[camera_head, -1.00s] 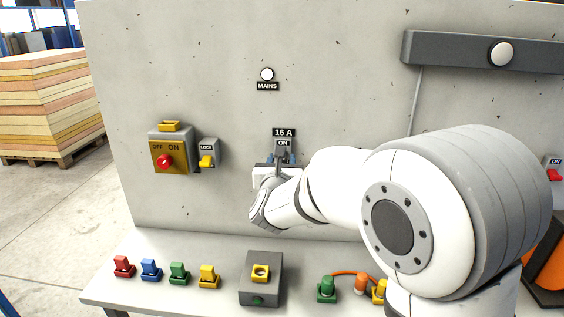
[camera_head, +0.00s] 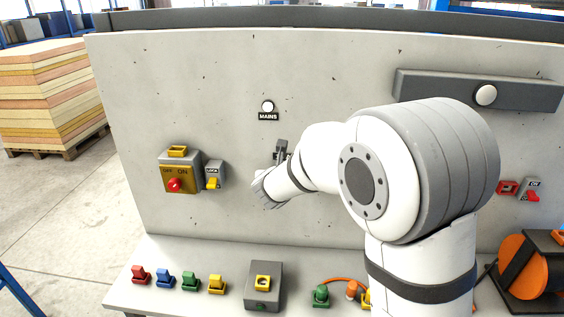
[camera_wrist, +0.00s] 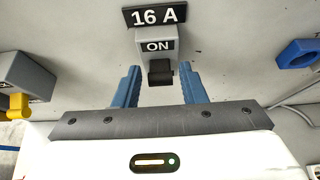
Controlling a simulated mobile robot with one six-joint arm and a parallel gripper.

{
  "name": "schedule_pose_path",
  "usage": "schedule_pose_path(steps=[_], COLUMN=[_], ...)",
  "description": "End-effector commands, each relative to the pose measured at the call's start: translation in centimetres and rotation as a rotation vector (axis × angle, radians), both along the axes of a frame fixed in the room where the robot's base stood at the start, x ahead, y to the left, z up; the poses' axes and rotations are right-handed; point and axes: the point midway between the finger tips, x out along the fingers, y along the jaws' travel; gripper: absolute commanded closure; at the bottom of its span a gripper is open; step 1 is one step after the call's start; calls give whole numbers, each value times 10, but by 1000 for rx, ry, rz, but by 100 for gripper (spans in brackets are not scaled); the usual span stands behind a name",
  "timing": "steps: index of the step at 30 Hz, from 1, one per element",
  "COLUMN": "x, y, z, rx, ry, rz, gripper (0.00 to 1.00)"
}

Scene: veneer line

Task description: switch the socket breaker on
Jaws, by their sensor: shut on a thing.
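The breaker (camera_wrist: 157,45) is a grey housing on the wall panel, marked "ON" under a black "16 A" plate, in the wrist view. Its short black lever (camera_wrist: 160,73) sticks out below the "ON" label; I cannot tell its exact setting. My gripper (camera_wrist: 160,80) has its blue fingers on either side of the lever and is shut on it. In the head view my gripper (camera_head: 280,158) is at the breaker (camera_head: 281,146), partly hidden by my wrist.
Left of the breaker are a lock switch (camera_head: 213,176) with a yellow lever and a yellow OFF/ON box (camera_head: 180,171) with a red knob. A blue ring-shaped fitting (camera_wrist: 298,53) is to the right. Coloured plugs and a grey button box (camera_head: 263,288) stand on the bench below.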

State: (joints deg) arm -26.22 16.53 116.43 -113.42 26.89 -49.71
Motion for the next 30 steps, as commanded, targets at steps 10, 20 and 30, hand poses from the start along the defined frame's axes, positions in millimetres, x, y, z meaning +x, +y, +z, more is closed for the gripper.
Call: schedule_pose_path(steps=[10, 20, 30], x=[4, 5, 5], y=[0, 0, 0], z=[9, 9, 8], rx=[6, 7, 6], ry=[145, 209, 220], rz=[0, 0, 2], gripper=[85, 85, 85])
